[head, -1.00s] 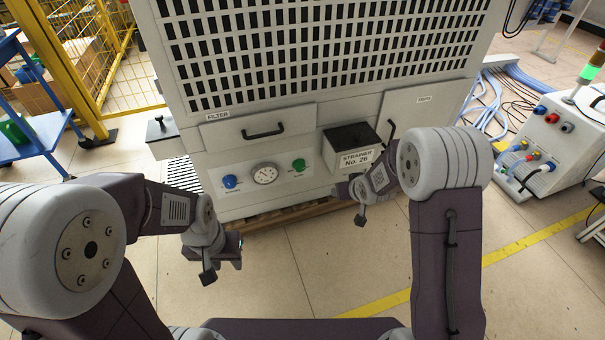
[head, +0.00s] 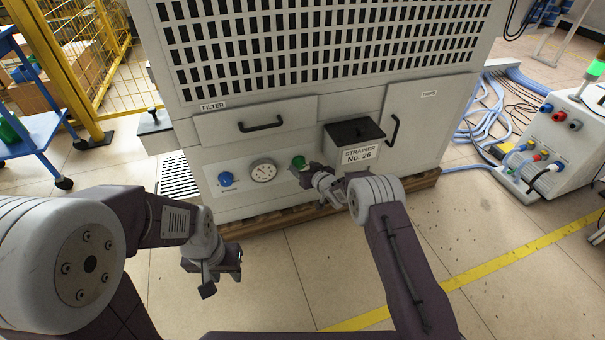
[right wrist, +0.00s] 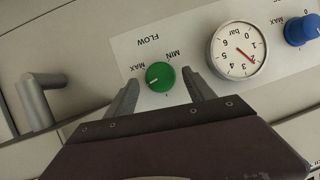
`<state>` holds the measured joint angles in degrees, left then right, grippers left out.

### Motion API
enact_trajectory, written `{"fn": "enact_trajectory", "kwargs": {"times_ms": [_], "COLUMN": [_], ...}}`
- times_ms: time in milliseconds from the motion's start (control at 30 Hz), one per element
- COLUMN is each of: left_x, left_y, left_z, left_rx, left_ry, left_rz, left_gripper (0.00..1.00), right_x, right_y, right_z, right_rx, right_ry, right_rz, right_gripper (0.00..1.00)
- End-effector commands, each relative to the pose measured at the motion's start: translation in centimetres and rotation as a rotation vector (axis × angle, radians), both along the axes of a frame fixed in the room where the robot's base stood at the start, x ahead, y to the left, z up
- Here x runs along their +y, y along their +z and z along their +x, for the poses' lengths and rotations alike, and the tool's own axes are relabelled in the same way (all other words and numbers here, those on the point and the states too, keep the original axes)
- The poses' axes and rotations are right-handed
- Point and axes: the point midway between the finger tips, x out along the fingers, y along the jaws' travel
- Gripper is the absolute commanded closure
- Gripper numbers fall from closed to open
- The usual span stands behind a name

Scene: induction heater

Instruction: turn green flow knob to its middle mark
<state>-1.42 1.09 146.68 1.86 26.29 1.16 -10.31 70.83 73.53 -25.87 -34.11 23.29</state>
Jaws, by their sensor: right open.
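The green flow knob (head: 298,162) is on the front panel of the white machine, right of the gauge. In the right wrist view the green knob (right wrist: 160,76) appears between the fingertips of my open right gripper (right wrist: 162,82). I cannot tell whether the fingers touch it. A short white line on the knob points to the left there, on the MAX side; the labels MIN and MAX are upside down. In the head view my right gripper (head: 308,172) is right at the knob and partly covers it. My left gripper (head: 212,268) hangs low in front of the machine, away from the panel.
A round gauge (head: 263,171) and a blue knob (head: 226,179) sit left of the green knob. A grey handle (right wrist: 42,98) is left of my gripper in the wrist view.

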Motion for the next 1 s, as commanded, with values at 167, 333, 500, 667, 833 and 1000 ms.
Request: {"fn": "enact_trajectory", "kwargs": {"times_ms": [167, 333, 500, 667, 833, 1000], "left_x": [0.0, 0.0, 0.0, 0.0, 0.0, 0.0], "left_y": [-1.1, -0.98, -0.97, -0.98, -0.99, -1.13], "left_z": [0.0, 0.01, 0.01, 0.01, 0.01, 0.01], "left_rx": [0.0, 0.0, 0.0, 0.0, 0.0, 0.0], "left_ry": [0.0, 0.0, 0.0, 0.0, 0.0, 0.0], "left_rz": [0.0, 0.0, 0.0, 0.0, 0.0, 0.0], "left_gripper": [0.64, 0.64, 0.64, 0.64, 0.64, 0.64], "right_x": [0.53, 0.57, 0.56, 0.57, 0.59, 0.67], "right_y": [-0.59, -0.45, -0.44, -0.43, -0.43, -0.45], "right_z": [1.14, 1.25, 1.23, 1.22, 1.21, 1.19], "right_rx": [0.0, 0.001, 0.001, 0.001, 0.0, -0.01], "right_ry": [-0.001, -0.002, -0.001, -0.001, -0.001, 0.0], "right_rz": [0.0, 0.0, 0.0, -0.001, -0.003, -0.034], "right_gripper": [0.38, 0.38, 0.63, 0.99, 0.99, 0.99]}}
